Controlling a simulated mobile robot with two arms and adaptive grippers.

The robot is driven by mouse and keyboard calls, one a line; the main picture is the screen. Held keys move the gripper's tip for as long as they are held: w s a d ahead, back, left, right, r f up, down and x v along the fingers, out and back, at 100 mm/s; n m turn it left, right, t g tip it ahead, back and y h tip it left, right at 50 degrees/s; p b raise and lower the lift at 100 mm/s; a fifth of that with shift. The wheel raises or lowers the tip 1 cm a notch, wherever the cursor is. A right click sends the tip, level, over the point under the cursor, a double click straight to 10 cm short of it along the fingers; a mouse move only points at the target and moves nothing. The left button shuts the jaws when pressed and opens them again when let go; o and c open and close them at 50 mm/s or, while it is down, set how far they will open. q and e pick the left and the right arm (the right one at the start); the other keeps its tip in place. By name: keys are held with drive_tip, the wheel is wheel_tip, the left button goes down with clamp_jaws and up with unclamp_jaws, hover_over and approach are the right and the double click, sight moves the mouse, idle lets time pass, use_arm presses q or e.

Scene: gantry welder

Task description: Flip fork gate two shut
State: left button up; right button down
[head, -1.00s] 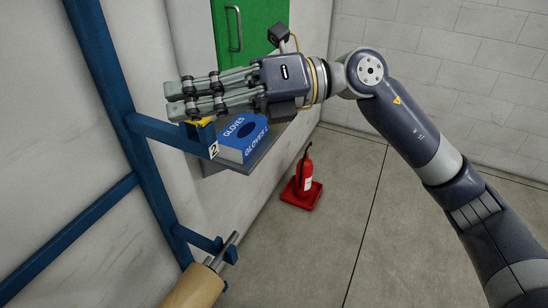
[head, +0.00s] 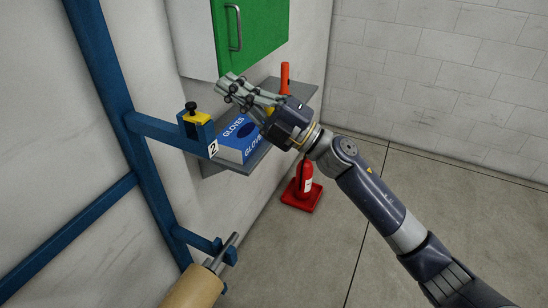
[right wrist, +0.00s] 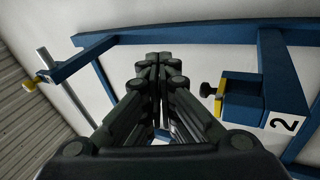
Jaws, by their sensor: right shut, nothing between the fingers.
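The fork marked 2 (head: 198,137) is a blue arm reaching out from the blue frame. Its yellow gate (head: 196,117) lies across the top of the fork's end, with a black knob (head: 190,107) standing up from it. In the right wrist view the gate (right wrist: 219,98) and its knob show to the right of my fingers, beside the number 2 plate. My right gripper (head: 228,86) is shut and empty, above and to the right of the gate, apart from it. My left gripper is not in view.
A shelf (head: 268,150) behind the fork holds a blue gloves box (head: 238,140) and an orange-red object (head: 284,78). A green cabinet (head: 262,30) hangs above. A red extinguisher (head: 304,176) stands on the floor. A lower fork carries a tan roll (head: 190,290).

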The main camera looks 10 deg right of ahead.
drive_tip(key=w+d+f+m+t+h, duration=0.2)
drive_tip(key=w+d+f+m+h, duration=0.1)
drive_tip(key=f, duration=0.5)
drive_tip(key=w+d+f+m+t+h+b, duration=0.1)
drive_tip(key=w+d+f+m+t+h, duration=0.1)
drive_tip(key=f+m, duration=0.4)
drive_tip(key=w+d+f+m+t+h, duration=0.2)
drive_tip(key=w+d+f+m+h, duration=0.2)
drive_tip(key=f, duration=0.7)
drive_tip(key=shift+f+m+h, duration=0.25)
drive_tip(key=shift+m+h, duration=0.05)
drive_tip(key=shift+h, duration=0.7)
drive_tip(key=shift+d, duration=0.1)
